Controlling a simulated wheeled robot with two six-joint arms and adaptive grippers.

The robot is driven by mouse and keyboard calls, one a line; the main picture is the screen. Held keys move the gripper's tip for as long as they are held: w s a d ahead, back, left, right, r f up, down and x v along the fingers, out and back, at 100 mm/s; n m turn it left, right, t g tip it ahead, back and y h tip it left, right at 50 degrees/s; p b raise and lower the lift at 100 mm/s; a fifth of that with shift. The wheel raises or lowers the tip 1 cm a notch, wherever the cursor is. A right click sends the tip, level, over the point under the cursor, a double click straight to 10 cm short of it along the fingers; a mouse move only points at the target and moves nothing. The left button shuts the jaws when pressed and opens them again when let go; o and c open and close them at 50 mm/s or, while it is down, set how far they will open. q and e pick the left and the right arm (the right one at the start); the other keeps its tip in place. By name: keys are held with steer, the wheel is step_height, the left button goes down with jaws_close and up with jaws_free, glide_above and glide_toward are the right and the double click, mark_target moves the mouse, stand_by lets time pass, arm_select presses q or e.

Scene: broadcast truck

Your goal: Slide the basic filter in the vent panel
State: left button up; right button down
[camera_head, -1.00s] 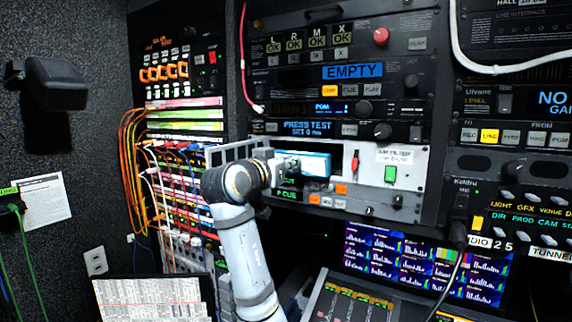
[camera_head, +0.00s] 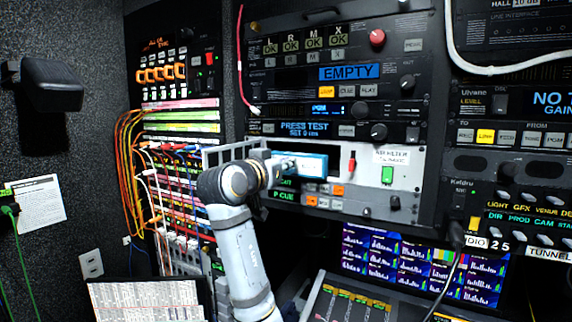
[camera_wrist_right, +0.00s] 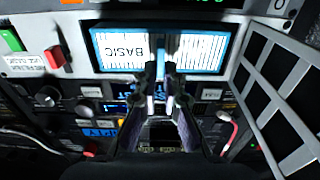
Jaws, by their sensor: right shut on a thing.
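The basic filter is a blue-edged block (camera_head: 311,162) at the left part of the white vent panel (camera_head: 408,172). In the right wrist view its white pleated face with the word BASIC (camera_wrist_right: 122,48) lies over the panel's opening, about level with it. How deep it sits I cannot tell. My right gripper (camera_head: 288,165) is shut on the middle of the filter; its fingers (camera_wrist_right: 160,75) also show in the right wrist view. They hide part of the filter's middle. My left gripper is not in view.
A grey open grille (camera_head: 222,153) stands out left of the panel, beside my right wrist; it also shows in the right wrist view (camera_wrist_right: 262,85). A red switch (camera_head: 352,164) and green switch (camera_head: 387,175) are right of the filter. Coloured cables (camera_head: 128,150) hang at the left.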

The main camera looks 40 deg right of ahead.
mark_target(300, 157)
steer(key=shift+b, duration=0.45)
stand_by(0.6)
steer(key=shift+b+x, duration=0.8)
steer(key=shift+x, duration=3.45)
steer(key=c, duration=1.5)
jaws_free()
steer(key=shift+o, duration=0.5)
steer(key=v, duration=1.2)
steer(key=shift+d, duration=0.1)
